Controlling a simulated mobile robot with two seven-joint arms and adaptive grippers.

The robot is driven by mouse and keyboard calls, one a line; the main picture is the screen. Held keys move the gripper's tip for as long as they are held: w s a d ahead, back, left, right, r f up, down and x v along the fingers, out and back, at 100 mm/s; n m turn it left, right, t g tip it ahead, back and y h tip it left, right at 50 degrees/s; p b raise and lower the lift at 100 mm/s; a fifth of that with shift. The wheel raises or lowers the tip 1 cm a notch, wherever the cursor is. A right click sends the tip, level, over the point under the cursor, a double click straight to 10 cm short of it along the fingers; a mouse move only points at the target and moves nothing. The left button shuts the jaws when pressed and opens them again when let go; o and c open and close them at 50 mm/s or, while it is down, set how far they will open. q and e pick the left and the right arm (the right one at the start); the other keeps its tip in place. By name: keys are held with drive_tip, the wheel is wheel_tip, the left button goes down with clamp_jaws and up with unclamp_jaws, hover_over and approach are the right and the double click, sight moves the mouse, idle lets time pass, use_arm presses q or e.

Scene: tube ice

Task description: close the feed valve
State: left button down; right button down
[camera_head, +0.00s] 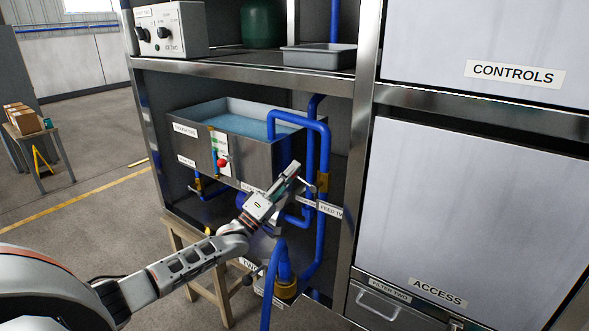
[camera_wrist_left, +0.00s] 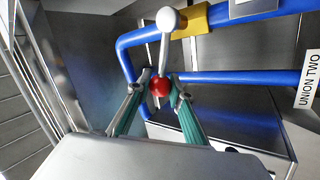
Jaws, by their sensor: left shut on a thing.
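My left gripper (camera_head: 292,170) reaches in from the left, in front of the tank and beside the blue feed pipe. In the left wrist view its two green-padded fingers (camera_wrist_left: 160,92) are closed on a red knob (camera_wrist_left: 160,86). The knob sits at the end of a grey lever (camera_wrist_left: 165,50) that runs up to a pale round hub (camera_wrist_left: 168,20). The hub is beside a yellow valve body (camera_wrist_left: 206,16) on a blue pipe. In the head view the brass-coloured valve body (camera_head: 322,182) shows just right of the gripper, above a partly hidden "FEED" label (camera_head: 330,211). My right gripper is not seen.
A metal tank (camera_head: 196,125) of blue water stands behind my left arm. Blue pipes (camera_head: 326,150) run down close to the gripper. A "UNION TWO" label (camera_wrist_left: 308,77) hangs on a pipe. A steel cabinet post (camera_head: 360,150) and access panel (camera_head: 470,200) stand at right.

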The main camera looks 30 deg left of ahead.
use_arm(q)
drive_tip(key=shift+a+f+n+t+y, duration=0.1)
drive_tip(key=shift+f+n+t+y, duration=0.25)
drive_tip(key=shift+n+y, duration=0.7)
drive_tip(key=shift+a+f+n+t+y, duration=0.1)
drive_tip(key=shift+f+n+y, duration=0.6)
drive_tip(key=shift+n, duration=0.6)
drive_tip(key=shift+a+f+n+t+y, duration=0.1)
drive_tip(key=shift+f+n+t+y, duration=0.2)
drive_tip(key=shift+n+y, duration=0.75)
drive_tip(key=shift+f, duration=0.1)
drive_tip(key=c, duration=1.8)
unclamp_jaws()
drive_tip(key=shift+s, duration=0.1)
drive_tip(key=s, duration=1.2)
drive_tip(key=shift+s+a+f, duration=0.3)
drive_tip(key=shift+s+a, duration=0.1)
